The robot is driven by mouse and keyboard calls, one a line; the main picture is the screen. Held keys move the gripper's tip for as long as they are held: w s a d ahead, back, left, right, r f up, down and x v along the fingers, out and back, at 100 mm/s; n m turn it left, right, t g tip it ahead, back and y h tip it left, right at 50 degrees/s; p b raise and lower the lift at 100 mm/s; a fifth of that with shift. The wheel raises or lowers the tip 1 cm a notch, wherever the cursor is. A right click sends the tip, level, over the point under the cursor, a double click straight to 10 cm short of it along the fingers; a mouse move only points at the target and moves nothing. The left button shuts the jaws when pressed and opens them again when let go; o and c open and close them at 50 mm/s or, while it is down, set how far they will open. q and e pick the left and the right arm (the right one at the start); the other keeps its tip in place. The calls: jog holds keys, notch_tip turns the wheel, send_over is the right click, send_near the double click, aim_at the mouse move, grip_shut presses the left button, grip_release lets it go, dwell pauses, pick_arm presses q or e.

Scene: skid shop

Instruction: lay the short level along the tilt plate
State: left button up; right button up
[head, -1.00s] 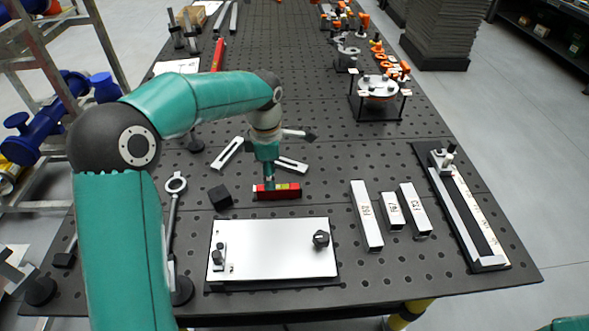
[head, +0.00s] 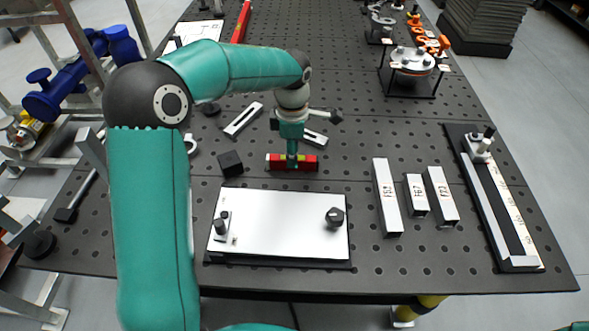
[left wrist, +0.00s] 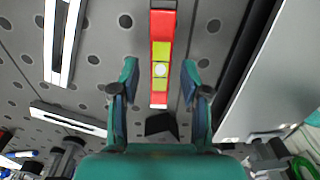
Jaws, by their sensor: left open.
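The short level (head: 305,163) is a small red bar with yellow vial parts. It lies on the dark perforated table just behind the tilt plate. The tilt plate (head: 280,225) is a flat white plate on a dark base, with black knobs at its left and right. My left gripper (head: 292,160) points down over the level. In the left wrist view, its open fingers (left wrist: 160,75) are on either side of the level (left wrist: 161,60), with visible gaps. The tilt plate (left wrist: 285,70) fills the right of that view. My right gripper is not in view.
A black block (head: 231,163) sits left of the level. Slotted bars (head: 243,120) lie behind it. Labelled white blocks (head: 387,200) stand right of the plate, then a long rail fixture (head: 500,205). A flanged disc on a stand (head: 413,62) is farther back.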

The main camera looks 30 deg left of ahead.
pick_arm(q)
jog(key=shift+f+b, duration=0.35)
jog(key=shift+f, duration=0.5)
jog(key=shift+r, duration=0.1)
grip_shut()
jog(key=shift+r, duration=0.15)
jog(key=shift+w+r+p, duration=0.1)
jog(key=shift+r+p, duration=2.1)
jog(key=shift+r, duration=0.7)
jog(key=shift+d, duration=0.1)
